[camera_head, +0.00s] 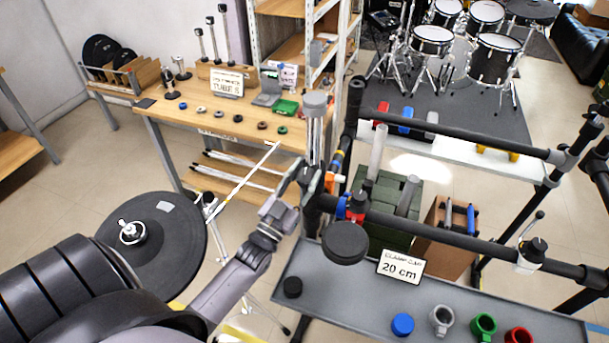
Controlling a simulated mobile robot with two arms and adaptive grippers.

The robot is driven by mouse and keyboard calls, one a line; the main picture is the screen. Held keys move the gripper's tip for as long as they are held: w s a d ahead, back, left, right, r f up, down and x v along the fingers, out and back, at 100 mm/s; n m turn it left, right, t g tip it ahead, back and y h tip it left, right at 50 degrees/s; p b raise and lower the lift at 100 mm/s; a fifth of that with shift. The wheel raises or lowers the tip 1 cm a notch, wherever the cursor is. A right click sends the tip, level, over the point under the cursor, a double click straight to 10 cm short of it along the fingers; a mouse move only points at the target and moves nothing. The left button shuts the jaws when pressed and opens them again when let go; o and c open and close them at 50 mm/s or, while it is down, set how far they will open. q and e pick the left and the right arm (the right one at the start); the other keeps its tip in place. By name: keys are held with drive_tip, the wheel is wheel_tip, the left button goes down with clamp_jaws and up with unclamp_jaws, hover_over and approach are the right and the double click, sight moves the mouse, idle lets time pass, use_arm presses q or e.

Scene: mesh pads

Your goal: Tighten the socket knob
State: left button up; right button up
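My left gripper (304,176) reaches in from the lower left to the upright post of the black rack. Its fingers are at the dark clamp on that post, below a grey cylinder (315,104) on a light tube. The fingers overlap the clamp, so I cannot tell whether they are open or shut, or touch it. A small orange part (336,182) sticks out just right of the fingers. A blue and red clamp (351,208) sits on the rack just below. I cannot tell which part is the socket knob. My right gripper is not in view.
A round black pad (345,243) stands close below the clamp. The black rack bar (460,234) runs right. A grey tray (340,307) with coloured collars lies below. A black cymbal pad (150,240) is at left. A wooden table (165,108) stands behind.

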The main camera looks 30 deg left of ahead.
use_arm(q)
drive_tip(key=o, duration=0.5)
drive_tip(key=v, duration=1.2)
idle(0.4)
